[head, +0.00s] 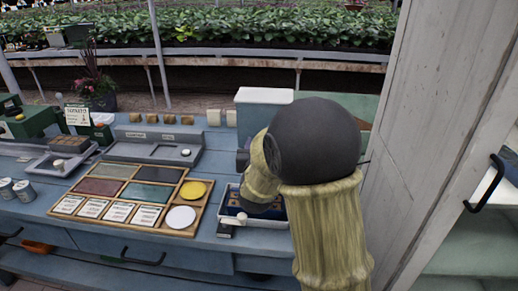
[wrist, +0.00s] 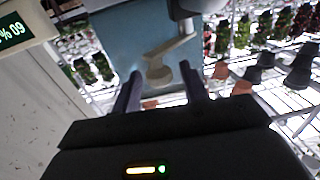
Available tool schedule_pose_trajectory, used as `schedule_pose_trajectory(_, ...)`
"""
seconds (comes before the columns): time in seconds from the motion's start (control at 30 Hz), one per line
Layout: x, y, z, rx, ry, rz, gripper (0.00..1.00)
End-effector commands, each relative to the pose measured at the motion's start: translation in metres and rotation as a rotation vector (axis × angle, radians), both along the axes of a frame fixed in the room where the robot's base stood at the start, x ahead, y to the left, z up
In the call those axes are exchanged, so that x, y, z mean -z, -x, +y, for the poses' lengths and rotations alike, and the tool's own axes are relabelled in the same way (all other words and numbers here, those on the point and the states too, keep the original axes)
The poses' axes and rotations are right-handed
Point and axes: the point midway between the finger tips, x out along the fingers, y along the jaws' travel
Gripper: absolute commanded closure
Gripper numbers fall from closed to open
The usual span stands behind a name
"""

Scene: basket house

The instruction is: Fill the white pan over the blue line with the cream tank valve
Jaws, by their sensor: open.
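The cream tank valve (wrist: 158,72) is a lever with a rounded end, on the blue face of the tank (wrist: 130,35) in the wrist view. My gripper (wrist: 160,84) is open, with one dark finger on each side of the valve's rounded end; I cannot tell whether they touch it. In the head view the white-topped tank (head: 262,96) stands behind my arm, which hides the valve and my gripper's tips. A pale-rimmed pan (head: 229,208) with a dark blue inside shows partly below my arm. Its blue line and fill level cannot be made out.
A wooden sectioned tray (head: 127,199) with cards, a yellow disc (head: 193,189) and a white disc (head: 180,217) lies left of the pan. A grey unit (head: 157,142) stands behind it. A white wall panel (head: 428,150) rises close on the right.

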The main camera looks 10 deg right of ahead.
Motion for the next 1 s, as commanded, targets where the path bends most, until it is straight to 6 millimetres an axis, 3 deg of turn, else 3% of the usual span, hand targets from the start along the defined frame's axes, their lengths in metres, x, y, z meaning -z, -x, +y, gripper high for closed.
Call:
schedule_pose_trajectory(0.2, -0.045, 0.000, 0.002, -0.004, -0.002, -0.007, 0.56)
schedule_pose_trajectory(0.4, -0.076, 0.000, 0.002, -0.003, -0.001, -0.002, 0.56)
schedule_pose_trajectory(0.57, -0.085, 0.000, 0.002, -0.003, 0.000, 0.001, 0.56)
schedule_pose_trajectory(1.0, -0.085, 0.000, 0.001, -0.001, 0.000, 0.001, 0.56)
